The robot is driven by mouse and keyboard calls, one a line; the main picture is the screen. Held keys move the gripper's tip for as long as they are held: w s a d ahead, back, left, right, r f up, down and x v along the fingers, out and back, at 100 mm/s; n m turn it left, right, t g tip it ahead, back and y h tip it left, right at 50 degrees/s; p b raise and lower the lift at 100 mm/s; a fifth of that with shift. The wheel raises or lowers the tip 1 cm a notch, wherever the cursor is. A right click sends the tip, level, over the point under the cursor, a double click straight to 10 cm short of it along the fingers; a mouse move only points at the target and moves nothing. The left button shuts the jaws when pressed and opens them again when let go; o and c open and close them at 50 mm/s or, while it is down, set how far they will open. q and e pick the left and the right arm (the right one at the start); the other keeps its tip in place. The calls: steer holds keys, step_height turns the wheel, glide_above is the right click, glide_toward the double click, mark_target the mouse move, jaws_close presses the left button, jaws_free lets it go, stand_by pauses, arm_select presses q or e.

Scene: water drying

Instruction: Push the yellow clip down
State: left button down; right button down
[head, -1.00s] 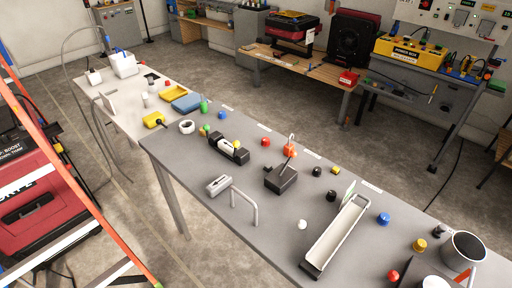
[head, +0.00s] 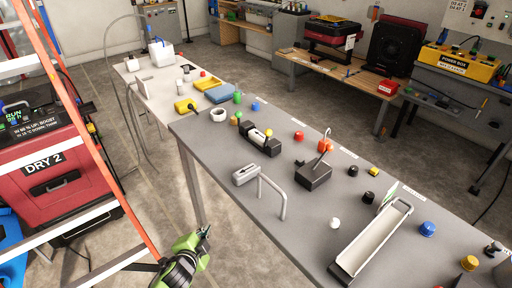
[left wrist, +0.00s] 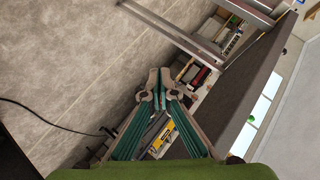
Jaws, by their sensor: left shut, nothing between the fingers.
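A small yellow piece (head: 268,132) sits on a black holder (head: 272,147) that carries a pale cylinder, on the grey table (head: 225,150). It may be the yellow clip, but it is too small to be sure. My left gripper (head: 206,232), with a green body, is in front of the table's near edge, low and left, well apart from the holder. Its fingers are together and empty. In the left wrist view the closed fingertips (left wrist: 160,78) point toward the floor and the underside of the table. My right gripper is not in view.
A grey bent handle (head: 278,195), a black box with a lever (head: 313,175), a white trough (head: 372,240) and several coloured knobs stand on the table. An orange ladder (head: 95,130) and a red dryer (head: 55,165) are at left. Floor between is open.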

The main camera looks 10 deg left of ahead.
arm_select(q)
steer(key=w+d+r+m+t+b, duration=0.1)
steer(key=w+r+m+t+b, duration=0.15)
steer(key=r, duration=0.75)
steer(key=w+d+r+m+t+b, duration=0.1)
steer(key=w+r+t, duration=0.15)
steer(key=r, duration=0.75)
steer(key=w+d+r+m+g+h, duration=0.1)
steer(key=w+d+r+m+h, duration=0.2)
steer(key=m, duration=0.5)
steer(key=w+d+r+m+g+h, duration=0.1)
steer(key=d+r+m+h, duration=0.1)
steer(key=r+m+h, duration=0.5)
steer(key=w+d+r+m+g+h, duration=0.1)
steer(key=w+d+r+m+h, duration=0.15)
steer(key=m, duration=0.75)
steer(key=a+f+m+g+y, duration=0.2)
steer(key=a+f+m+g, duration=0.2)
steer(key=a+m, duration=0.2)
steer(key=shift+w+a+f+m+g, duration=0.15)
steer(key=shift+w+f+m+g, duration=0.1)
steer(key=shift+m+g, duration=0.15)
